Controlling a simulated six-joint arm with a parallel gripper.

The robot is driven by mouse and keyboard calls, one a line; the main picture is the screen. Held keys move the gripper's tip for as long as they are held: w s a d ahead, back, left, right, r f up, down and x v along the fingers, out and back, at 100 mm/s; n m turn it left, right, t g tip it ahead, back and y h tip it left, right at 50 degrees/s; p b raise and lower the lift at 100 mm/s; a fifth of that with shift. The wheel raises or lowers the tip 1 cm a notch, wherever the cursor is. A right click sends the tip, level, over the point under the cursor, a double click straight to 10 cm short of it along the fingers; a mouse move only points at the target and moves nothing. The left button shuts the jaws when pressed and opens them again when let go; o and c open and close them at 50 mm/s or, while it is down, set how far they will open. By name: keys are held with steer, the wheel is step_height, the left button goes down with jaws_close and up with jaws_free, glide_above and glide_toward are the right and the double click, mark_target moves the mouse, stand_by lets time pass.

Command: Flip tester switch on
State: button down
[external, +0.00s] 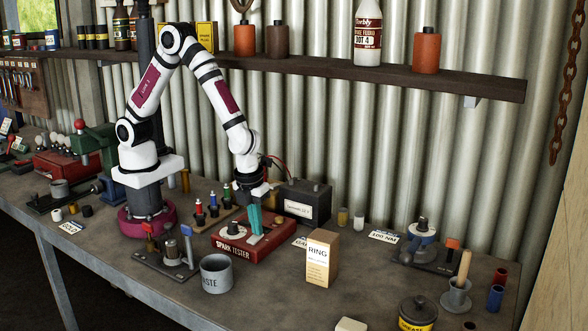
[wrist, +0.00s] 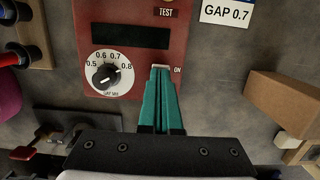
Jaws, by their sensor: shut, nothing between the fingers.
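The red spark tester (external: 262,247) sits on the bench below my gripper. In the wrist view its red panel (wrist: 185,15) shows a dark display window (wrist: 130,37), a TEST label and a white gap dial (wrist: 106,73) with a black knob. An ON label (wrist: 177,69) is at the panel's right edge. My gripper (wrist: 160,70) has its teal fingers shut and empty, with the tips over the panel just left of the ON label. The gripper also shows in the external view (external: 255,232), pointing down at the tester. The switch itself is hidden by the fingers; I cannot tell its position.
A cardboard RING box (external: 321,258) stands right of the tester, and a grey WASTE cup (external: 216,274) in front. A dark battery-like box (external: 305,203) with leads is behind. A GAP 0.7 card (wrist: 227,12) lies beside the tester. Bench around the RING box is partly clear.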

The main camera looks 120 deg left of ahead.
steer(key=shift+a+f, duration=0.1)
steer(key=shift+f, duration=0.1)
stand_by(0.3)
steer(key=shift+d+r, duration=0.15)
steer(key=shift+d, duration=0.7)
step_height(320, 180, up, 14)
steer(key=d, duration=0.2)
